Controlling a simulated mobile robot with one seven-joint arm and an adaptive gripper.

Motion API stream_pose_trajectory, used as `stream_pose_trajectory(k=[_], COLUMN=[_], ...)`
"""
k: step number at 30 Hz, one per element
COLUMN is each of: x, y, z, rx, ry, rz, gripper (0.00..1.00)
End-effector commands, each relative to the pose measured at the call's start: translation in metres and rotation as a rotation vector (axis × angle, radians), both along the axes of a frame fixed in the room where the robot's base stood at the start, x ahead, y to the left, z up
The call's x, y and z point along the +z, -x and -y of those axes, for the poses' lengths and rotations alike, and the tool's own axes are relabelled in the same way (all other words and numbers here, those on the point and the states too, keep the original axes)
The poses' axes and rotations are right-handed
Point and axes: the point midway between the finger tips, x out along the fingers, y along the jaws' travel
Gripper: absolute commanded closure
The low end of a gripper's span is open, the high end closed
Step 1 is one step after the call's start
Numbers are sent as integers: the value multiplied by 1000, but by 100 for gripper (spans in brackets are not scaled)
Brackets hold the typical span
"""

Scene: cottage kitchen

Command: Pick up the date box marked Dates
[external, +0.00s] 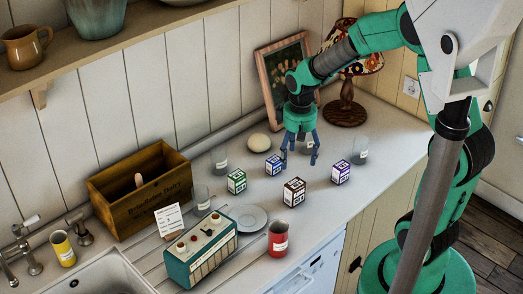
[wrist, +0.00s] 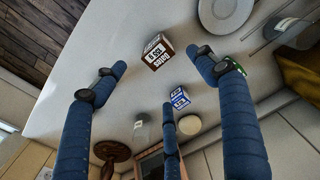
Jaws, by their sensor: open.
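The date box (external: 294,191) is a small brown-and-white cube standing on the counter. In the wrist view the brown box (wrist: 157,51) shows lettering that appears to read Dates, partly hard to make out. My gripper (external: 299,158) points down above the counter, behind the date box and apart from it. Its blue fingers are spread and empty; in the wrist view the gripper (wrist: 156,72) has the date box just beyond the fingertips. A blue box (external: 273,165) stands beside the fingers, left of them in the external view.
A green box (external: 236,181) and a purple box (external: 341,172) stand on either side. A plate (external: 251,218), red cup (external: 278,239), teal device (external: 200,249) and several glasses are nearby. A lamp (external: 345,112) and picture frame (external: 267,75) stand behind.

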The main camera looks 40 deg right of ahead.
Motion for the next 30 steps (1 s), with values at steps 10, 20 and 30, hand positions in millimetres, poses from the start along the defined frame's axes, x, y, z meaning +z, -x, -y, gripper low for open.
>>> stream_pose_trajectory(k=[10, 20, 30], x=[-26, -28, -65], y=[-8, -8, -7], z=[7, 7, 7], rx=[-3, -3, -3], ry=[-5, -5, -5], rz=[-37, -37, -39], gripper=[28, 28, 28])
